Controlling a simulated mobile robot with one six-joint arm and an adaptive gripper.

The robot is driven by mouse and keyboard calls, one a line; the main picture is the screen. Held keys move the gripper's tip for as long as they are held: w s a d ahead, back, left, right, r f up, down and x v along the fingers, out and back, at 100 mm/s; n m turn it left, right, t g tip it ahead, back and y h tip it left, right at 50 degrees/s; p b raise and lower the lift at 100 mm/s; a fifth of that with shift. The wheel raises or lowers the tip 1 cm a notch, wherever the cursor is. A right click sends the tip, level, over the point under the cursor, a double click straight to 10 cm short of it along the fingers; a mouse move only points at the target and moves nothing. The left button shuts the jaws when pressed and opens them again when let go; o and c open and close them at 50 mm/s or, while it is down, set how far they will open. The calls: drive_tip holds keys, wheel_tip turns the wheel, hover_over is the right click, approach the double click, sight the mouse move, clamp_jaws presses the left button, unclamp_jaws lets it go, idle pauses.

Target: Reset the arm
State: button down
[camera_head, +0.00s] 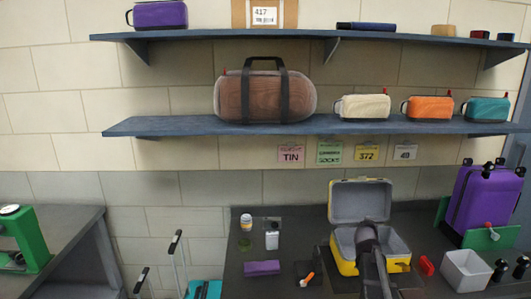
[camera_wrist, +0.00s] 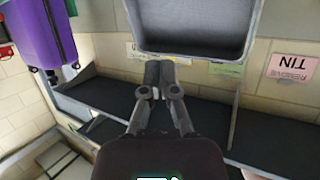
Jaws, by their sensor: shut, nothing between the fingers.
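My gripper (camera_wrist: 159,68) is shut and empty in the wrist view, its two fingers together and pointing away from the camera. In the head view my dark arm end (camera_head: 368,238) stands in front of the open yellow case (camera_head: 343,262) and hides part of its inside. The case's grey-lined lid (camera_head: 361,202) is raised at the back. A grey, shallow hollow shape (camera_wrist: 195,22), perhaps that lid, fills the top of the wrist view beyond the fingertips. I cannot tell how far my gripper is from the case.
A purple suitcase (camera_head: 484,198) and a white bin (camera_head: 467,271) stand right of the case. A purple block (camera_head: 262,268), an orange-handled tool (camera_head: 307,279) and small jars (camera_head: 246,222) lie left. Two wall shelves (camera_head: 170,125) hold bags above.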

drive_tip(key=s+a+f+n+g+y, duration=0.1)
drive_tip(key=s+a+f+g+y, duration=0.1)
drive_tip(key=s+a+f+g, duration=0.2)
drive_tip(key=s+a+f+n+g+y, duration=0.2)
drive_tip(key=s+a+f+g, duration=0.2)
drive_tip(key=s+a, duration=0.6)
drive_tip(key=s+a+f+n+g+y, duration=0.2)
drive_tip(key=s+a+f+g, duration=0.2)
drive_tip(key=s, duration=1.2)
drive_tip(key=a, duration=0.3)
drive_tip(key=shift+s+f+g, duration=0.2)
drive_tip(key=shift+f+g, duration=0.1)
drive_tip(key=shift+g, duration=0.1)
